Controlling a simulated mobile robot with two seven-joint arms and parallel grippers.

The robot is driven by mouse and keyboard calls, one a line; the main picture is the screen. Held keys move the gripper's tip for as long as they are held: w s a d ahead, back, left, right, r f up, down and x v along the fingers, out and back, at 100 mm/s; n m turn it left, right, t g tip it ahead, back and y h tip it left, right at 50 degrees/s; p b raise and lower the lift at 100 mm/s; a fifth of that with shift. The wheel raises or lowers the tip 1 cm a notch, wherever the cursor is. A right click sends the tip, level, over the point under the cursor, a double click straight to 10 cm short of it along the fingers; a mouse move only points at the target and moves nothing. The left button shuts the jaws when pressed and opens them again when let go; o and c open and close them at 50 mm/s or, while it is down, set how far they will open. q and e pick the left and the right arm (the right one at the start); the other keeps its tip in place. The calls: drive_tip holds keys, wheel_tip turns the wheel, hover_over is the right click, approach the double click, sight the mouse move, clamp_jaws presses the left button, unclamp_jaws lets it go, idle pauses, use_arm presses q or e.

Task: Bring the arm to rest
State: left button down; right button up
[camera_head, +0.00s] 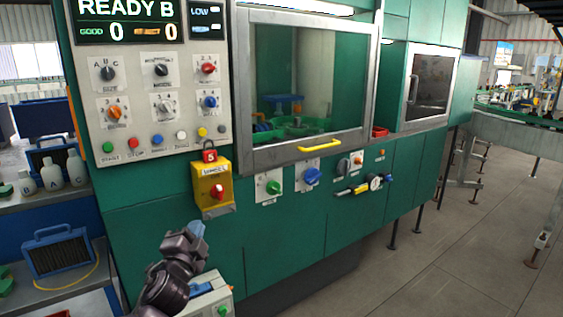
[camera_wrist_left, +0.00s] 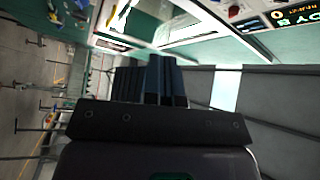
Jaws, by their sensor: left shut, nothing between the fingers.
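My left arm comes in at the bottom of the head view, with my left gripper (camera_head: 197,232) in front of the lower green panel, below the yellow box. In the left wrist view the two dark fingers (camera_wrist_left: 165,82) are together with nothing between them. The green machine (camera_head: 300,215) fills the middle of the head view, and the gripper appears apart from it. My right gripper is in neither view.
A yellow handle (camera_head: 320,145) is on the window door. White bottles (camera_head: 76,168) stand on a left shelf. The floor (camera_head: 460,235) to the right is mostly clear.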

use_arm(q)
drive_tip(key=s+a+f+n+g, duration=0.2)
drive_tip(key=s+f+n+g, duration=0.1)
drive_tip(key=s+f, duration=0.7)
drive_tip(key=s+a+f+n+g+y, duration=0.1)
drive_tip(key=s+a+f+n+g, duration=0.1)
drive_tip(key=s+f+n, duration=0.4)
drive_tip(key=s+a+f+n+g, duration=0.3)
drive_tip(key=s+f, duration=1.1)
drive_tip(key=s, duration=0.8)
drive_tip(key=shift+s+f+n+g+y+b, duration=0.3)
drive_tip(key=shift+f+n+g+y, duration=0.1)
drive_tip(key=shift+n+g, duration=0.35)
